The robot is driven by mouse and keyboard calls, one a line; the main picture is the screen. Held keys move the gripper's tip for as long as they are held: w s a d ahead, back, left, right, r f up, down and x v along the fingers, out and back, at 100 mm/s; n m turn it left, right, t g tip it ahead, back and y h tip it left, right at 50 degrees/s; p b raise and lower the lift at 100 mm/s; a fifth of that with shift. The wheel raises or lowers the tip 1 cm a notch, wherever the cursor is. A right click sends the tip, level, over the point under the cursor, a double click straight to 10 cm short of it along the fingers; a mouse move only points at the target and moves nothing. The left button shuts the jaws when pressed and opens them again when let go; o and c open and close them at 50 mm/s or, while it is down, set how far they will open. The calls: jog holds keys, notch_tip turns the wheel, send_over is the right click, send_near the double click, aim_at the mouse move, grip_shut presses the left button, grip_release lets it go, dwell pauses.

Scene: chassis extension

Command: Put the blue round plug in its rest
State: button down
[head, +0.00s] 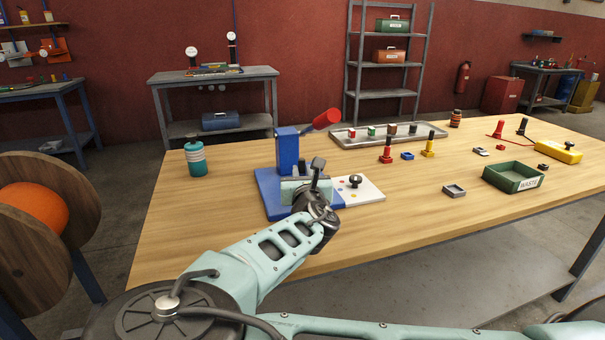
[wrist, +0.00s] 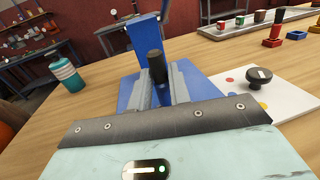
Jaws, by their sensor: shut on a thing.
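My gripper (head: 304,186) is over the blue base of a fixture (head: 272,206), in front of its blue post. In the wrist view my gripper's fingers (wrist: 160,88) are closed around a dark upright cylinder (wrist: 156,67), which looks like a plug's handle. It also shows in the head view (head: 318,164). A small blue square piece (head: 407,156), likely the blue rest, lies between a red plug (head: 387,152) and a yellow plug (head: 428,146), both upright with dark tops.
A white board (head: 365,194) with a black knob adjoins the blue base. A red lever head (head: 326,119) sticks out beside the post. A metal tray (head: 350,141), green waste box (head: 500,177), grey square holder (head: 454,190) and teal canister (head: 196,160) stand around.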

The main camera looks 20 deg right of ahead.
jog(key=shift+f+b, duration=0.4)
jog(key=shift+f, duration=0.15)
dwell(0.4)
jog(key=c, duration=1.2)
grip_release()
jog(key=shift+r, duration=0.1)
jog(key=shift+c, duration=0.2)
